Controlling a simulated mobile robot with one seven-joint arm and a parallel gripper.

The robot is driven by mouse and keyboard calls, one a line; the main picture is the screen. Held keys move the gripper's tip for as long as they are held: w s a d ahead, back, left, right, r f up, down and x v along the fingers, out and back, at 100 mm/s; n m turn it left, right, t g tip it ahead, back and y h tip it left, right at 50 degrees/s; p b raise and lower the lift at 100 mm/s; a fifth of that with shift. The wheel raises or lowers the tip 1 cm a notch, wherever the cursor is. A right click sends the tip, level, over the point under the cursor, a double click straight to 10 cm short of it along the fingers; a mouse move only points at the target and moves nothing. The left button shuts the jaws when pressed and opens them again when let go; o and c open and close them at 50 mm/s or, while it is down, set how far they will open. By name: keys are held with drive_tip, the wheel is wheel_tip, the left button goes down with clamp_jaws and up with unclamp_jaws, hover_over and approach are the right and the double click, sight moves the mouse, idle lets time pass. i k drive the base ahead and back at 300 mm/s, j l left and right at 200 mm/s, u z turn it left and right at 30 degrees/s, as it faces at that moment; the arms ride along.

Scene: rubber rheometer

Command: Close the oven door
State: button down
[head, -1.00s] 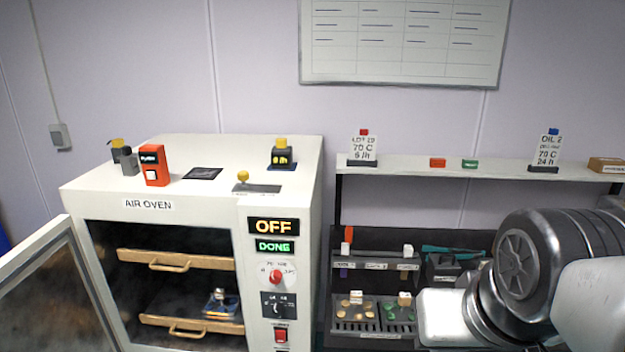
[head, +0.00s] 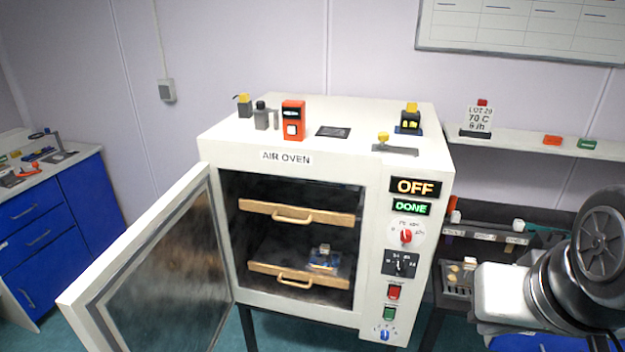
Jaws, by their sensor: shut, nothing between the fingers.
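The white air oven (head: 285,148) stands in the middle of the head view. Its door (head: 160,265) is hinged on the left and stands wide open toward me, with a dark glass pane in a white frame. Inside are two wooden shelves with handles, an upper shelf (head: 295,212) and a lower shelf (head: 290,276). A small item (head: 324,258) on a blue base sits on the lower shelf. The oven panel displays OFF (head: 415,186) and DONE (head: 411,208). Part of my arm shows at the lower right, well apart from the door; my gripper is outside the view.
A blue cabinet (head: 55,225) with a white top stands at the far left. Several small devices, including an orange one (head: 293,120), stand on the oven top. A wall shelf (head: 520,140) and a dark rack are at the right. Green floor shows below the oven.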

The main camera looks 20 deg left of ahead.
sight(165, 284)
drive_tip(key=k+j, duration=0.1)
drive_tip(key=j, duration=0.4)
drive_tip(key=k+j, duration=0.15)
drive_tip(key=j, duration=0.35)
drive_tip(key=k+j, duration=0.1)
drive_tip(key=j, duration=0.4)
drive_tip(key=k+j, duration=0.1)
drive_tip(key=j, duration=0.4)
drive_tip(key=k+j, duration=0.1)
drive_tip(key=j, duration=0.4)
drive_tip(key=k+j, duration=0.15)
drive_tip(key=j, duration=0.35)
drive_tip(key=k+j, duration=0.1)
drive_tip(key=j, duration=0.4)
